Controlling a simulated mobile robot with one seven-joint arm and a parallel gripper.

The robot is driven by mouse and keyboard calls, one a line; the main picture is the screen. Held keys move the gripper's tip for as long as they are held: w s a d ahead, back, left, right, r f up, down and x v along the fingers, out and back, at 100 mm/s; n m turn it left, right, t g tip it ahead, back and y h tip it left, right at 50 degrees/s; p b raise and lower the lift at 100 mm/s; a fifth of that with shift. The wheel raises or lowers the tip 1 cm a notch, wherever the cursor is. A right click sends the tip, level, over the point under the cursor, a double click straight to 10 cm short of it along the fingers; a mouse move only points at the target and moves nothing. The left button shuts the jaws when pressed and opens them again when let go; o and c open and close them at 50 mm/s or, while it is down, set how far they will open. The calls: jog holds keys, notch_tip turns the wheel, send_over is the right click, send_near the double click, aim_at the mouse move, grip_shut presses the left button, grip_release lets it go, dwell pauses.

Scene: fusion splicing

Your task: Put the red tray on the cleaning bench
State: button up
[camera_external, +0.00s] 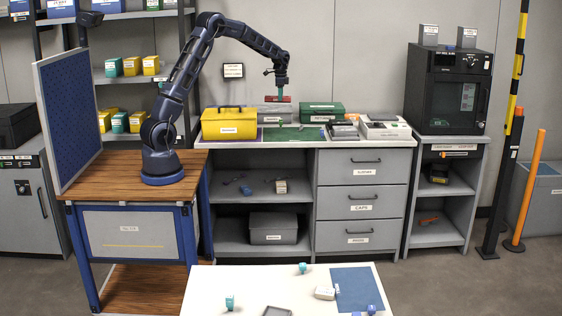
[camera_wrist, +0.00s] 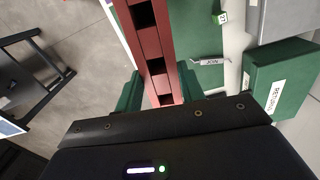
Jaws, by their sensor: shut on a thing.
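The red tray (camera_external: 277,98) is held in the air above the grey counter (camera_external: 350,143). My gripper (camera_external: 281,88) points down and is shut on it. In the wrist view the red tray (camera_wrist: 170,45) is a long bar with dark square openings, between the green fingers of my gripper (camera_wrist: 160,95). Below it a green mat (camera_wrist: 201,30) lies on the counter. I cannot read any label that says which surface is the cleaning bench.
A yellow case (camera_external: 229,124) stands left on the counter, with a green case (camera_external: 322,111) and a grey case (camera_external: 276,114) behind. White equipment (camera_external: 385,128) is at right. A black oven-like cabinet (camera_external: 447,87) stands further right. A pale table (camera_external: 240,280) with a blue mat (camera_external: 357,287) is in front.

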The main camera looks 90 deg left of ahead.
jog(key=w+d+f+m, duration=0.1)
jog(key=w+d+m, duration=0.1)
jog(key=w+d, duration=0.55)
jog(key=w+d+m, duration=0.3)
jog(key=w+d, duration=0.2)
jog(key=d, duration=0.6)
jog(key=w+d+f+m, duration=0.1)
jog(key=w+d+m, duration=0.1)
jog(key=w+d, duration=0.55)
jog(key=w+d+f+m, duration=0.1)
jog(key=d+m, duration=0.3)
jog(key=d, duration=1.5)
jog(key=w+d+m, duration=0.2)
jog(key=d+m, duration=0.2)
jog(key=d, duration=1.5)
jog(key=s+d+f+m, duration=0.1)
jog(key=s+d+m, duration=0.1)
jog(key=d, duration=0.7)
jog(key=s+d+m, duration=0.2)
jog(key=d, duration=0.7)
jog(key=m, duration=1.2)
send_over(248, 286)
notch_tip(248, 286, down, 3)
notch_tip(248, 286, down, 20)
jog(key=shift+d+r, duration=0.1)
jog(key=shift+r, duration=0.1)
